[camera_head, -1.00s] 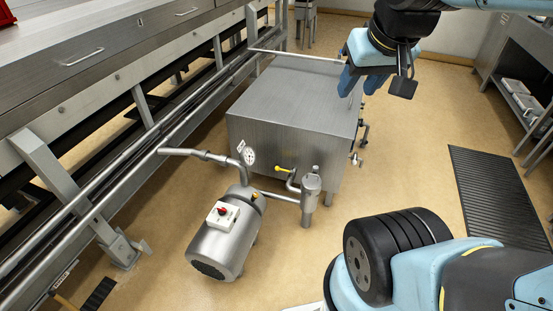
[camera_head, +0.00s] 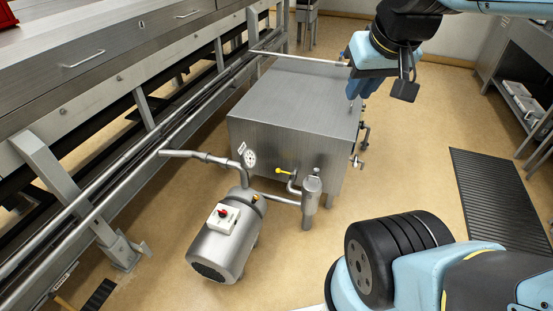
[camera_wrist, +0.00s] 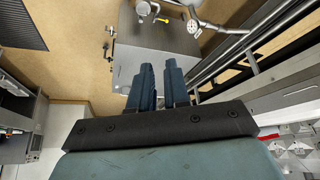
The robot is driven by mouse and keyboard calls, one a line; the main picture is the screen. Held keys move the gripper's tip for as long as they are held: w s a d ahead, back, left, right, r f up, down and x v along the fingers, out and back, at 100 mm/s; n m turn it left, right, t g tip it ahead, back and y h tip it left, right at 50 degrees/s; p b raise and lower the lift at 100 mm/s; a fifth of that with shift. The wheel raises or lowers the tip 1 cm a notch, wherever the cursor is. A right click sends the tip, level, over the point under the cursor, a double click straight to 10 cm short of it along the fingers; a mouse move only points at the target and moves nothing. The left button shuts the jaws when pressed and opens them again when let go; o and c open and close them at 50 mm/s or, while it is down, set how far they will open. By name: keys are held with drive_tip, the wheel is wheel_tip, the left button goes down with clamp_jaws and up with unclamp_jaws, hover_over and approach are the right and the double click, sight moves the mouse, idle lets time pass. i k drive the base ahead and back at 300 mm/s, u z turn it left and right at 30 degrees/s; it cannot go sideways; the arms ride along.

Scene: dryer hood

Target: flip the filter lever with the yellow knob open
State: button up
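The lever with the yellow knob (camera_head: 280,171) sticks out to the left from the pipework beside the small steel filter housing (camera_head: 311,191), in front of the big steel tank (camera_head: 290,100). In the wrist view the yellow knob (camera_wrist: 163,20) shows near the top, beyond the fingertips. My gripper (camera_head: 352,93) hangs by the tank's upper right side in the head view, well apart from the lever. In the wrist view my gripper (camera_wrist: 159,66) has its two blue fingers apart with an empty gap between them.
A steel pump motor (camera_head: 224,240) with a red button and a pressure gauge (camera_head: 249,158) stand left of the filter. Small valves (camera_head: 360,150) stick out from the tank's right side. A long steel conveyor frame (camera_head: 45,170) runs along the left.

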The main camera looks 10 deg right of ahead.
sight(278, 171)
drive_tip(key=z, duration=0.8)
drive_tip(key=i, duration=0.1)
drive_tip(key=u, duration=2.45)
drive_tip(key=k, duration=0.85)
drive_tip(key=z, duration=0.9)
drive_tip(key=i, duration=1)
